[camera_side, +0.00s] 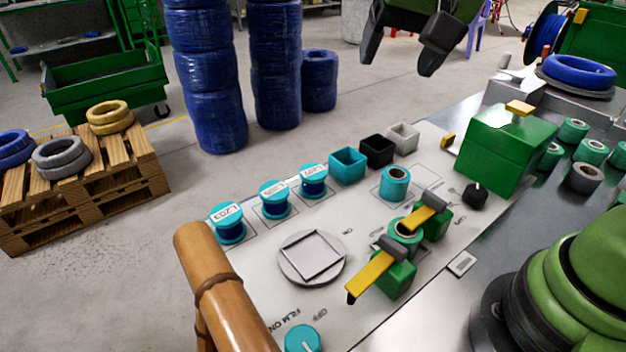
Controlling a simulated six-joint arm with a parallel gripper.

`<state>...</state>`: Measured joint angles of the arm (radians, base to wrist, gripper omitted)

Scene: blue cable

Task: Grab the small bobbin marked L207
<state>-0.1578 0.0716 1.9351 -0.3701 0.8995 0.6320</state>
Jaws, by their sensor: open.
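Three small bobbins with teal flanges, blue windings and white labels stand in a diagonal row on the light panel. The far right one (313,181) has a label that seems to read L207, though the print is small. The middle bobbin (274,199) has a label I cannot read surely. The near left bobbin (227,223) appears to read L203. My gripper (398,64) is at the top of the view, open and empty. Its two dark fingers are apart, well above the panel and up and right of the bobbins in the picture.
Teal, black and white square cups (377,151) stand right of the row. A round plate (312,257), yellow-levered green clamps (385,275) and a green box (506,150) stand on the panel (345,218). A bamboo-like post (222,290) rises at the front left.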

